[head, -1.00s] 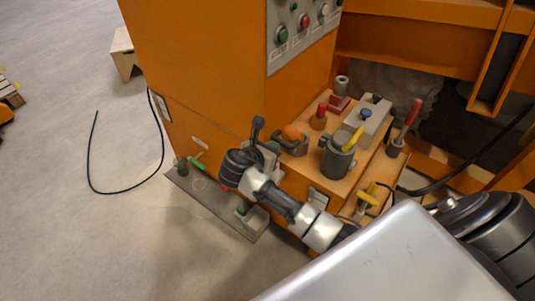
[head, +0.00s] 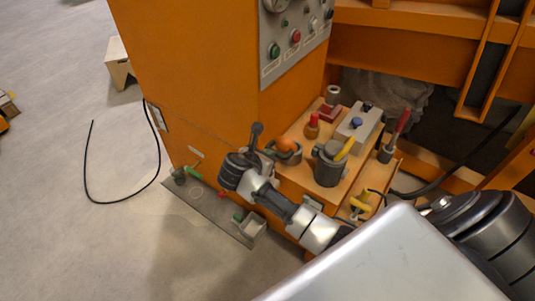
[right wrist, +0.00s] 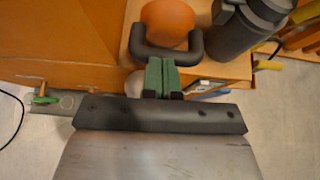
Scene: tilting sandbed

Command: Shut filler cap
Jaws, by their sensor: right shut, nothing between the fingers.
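A rounded orange piece with a dark grey curved bar around it (head: 286,145) sits on the front left of the orange bench; I take it for the filler cap, though I cannot be sure. It also shows at the top of the right wrist view (right wrist: 168,22). My right gripper (right wrist: 162,62) has its two green fingers shut together, empty, at the near side of the dark bar. Whether they touch it I cannot tell. In the head view the wrist hides most of the fingers. My left gripper is not in view.
A dark grey cylinder (head: 328,165) with a yellow handle stands right of the orange piece. Behind are a red-topped piece (head: 312,126), a grey block (head: 358,124) and a red-handled tool (head: 402,121). A control panel (head: 295,38) is above. A black cable (head: 88,165) lies on clear floor.

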